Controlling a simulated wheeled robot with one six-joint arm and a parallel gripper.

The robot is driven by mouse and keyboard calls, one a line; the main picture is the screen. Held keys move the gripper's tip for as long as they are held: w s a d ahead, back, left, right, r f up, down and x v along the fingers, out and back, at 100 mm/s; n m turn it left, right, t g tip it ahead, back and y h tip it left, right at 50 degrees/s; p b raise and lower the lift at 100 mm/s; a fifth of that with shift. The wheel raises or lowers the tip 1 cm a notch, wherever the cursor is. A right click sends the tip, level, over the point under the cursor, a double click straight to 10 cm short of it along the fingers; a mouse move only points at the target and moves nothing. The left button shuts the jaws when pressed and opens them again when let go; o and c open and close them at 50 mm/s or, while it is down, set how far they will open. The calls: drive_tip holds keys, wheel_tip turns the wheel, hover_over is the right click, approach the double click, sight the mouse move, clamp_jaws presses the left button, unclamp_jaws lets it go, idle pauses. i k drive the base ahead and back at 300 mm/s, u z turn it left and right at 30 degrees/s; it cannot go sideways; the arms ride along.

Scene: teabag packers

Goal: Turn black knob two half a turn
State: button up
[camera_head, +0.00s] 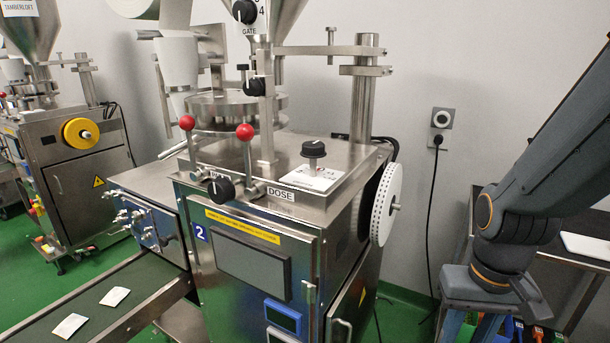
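The steel packing machine (335,205) with a blue "2" label stands in the middle. It carries several black knobs. One black knob (221,189) with a white mark sits on the front edge of its top, left of the "DOSE" label. Another black knob (314,148) stands on a short post by a white printed plate. A third (255,86) is on the column, and one (245,11) sits on a dial plate marked "GATE" at the hopper. I cannot tell which is knob two. My gripper is out of view; only my dark arm shows at the right.
Two levers with red balls (245,132) (187,123) rise close to the front knob. A white reel (386,205) juts from the machine's right side. A conveyor (90,300) with teabags runs at lower left. Another machine (75,175) stands far left.

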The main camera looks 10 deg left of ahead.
sight(221, 189)
drive_tip(key=z, duration=0.85)
drive_tip(key=k, duration=1)
drive_tip(key=u, duration=0.9)
drive_tip(key=i, duration=0.35)
drive_tip(key=u, duration=0.05)
